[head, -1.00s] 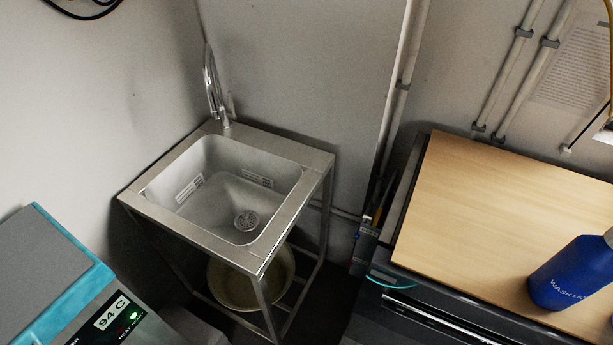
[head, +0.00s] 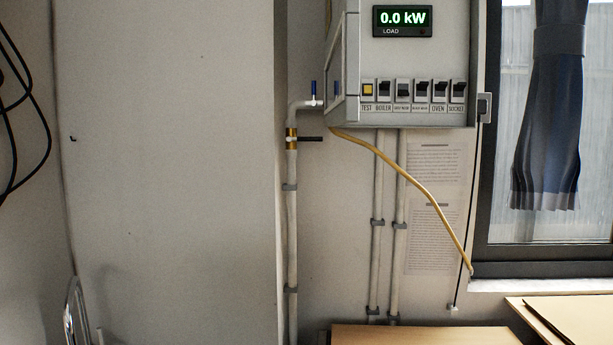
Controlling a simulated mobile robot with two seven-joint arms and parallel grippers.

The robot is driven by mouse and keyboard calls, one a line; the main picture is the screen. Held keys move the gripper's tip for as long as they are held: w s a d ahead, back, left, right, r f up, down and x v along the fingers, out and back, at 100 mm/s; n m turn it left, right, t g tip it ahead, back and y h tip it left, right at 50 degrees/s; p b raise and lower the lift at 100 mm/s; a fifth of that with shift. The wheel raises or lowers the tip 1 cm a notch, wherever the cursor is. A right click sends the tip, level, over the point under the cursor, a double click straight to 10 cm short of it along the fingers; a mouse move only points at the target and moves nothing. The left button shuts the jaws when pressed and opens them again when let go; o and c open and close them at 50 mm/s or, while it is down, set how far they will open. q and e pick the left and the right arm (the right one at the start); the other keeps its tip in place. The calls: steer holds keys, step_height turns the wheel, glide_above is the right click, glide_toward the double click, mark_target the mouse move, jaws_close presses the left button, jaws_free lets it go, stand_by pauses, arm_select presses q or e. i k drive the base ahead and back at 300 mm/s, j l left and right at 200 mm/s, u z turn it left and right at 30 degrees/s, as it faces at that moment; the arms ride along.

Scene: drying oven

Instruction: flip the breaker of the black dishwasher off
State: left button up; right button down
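A grey breaker box (head: 400,55) hangs on the wall at the upper right of the head view. Its lower face carries a row of dark breaker switches. The readable labels are TEST, BOILER, OVEN and SOCKET. The two switches between BOILER and OVEN, a left one (head: 403,89) and a right one (head: 421,90), have labels too small to read surely, so I cannot tell which belongs to the black dishwasher. The lever positions are also hard to tell. The dishwasher itself is not clearly in view. Neither of my grippers is in view.
A display (head: 402,21) on the box reads 0.0 kW LOAD. A pipe with a valve (head: 292,139) runs left of the box. A yellow cable (head: 410,181) hangs below it. A window with a blue curtain (head: 549,110) is at the right; a wooden top (head: 420,335) is below.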

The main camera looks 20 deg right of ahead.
mark_target(423, 86)
steer(key=z, duration=1.3)
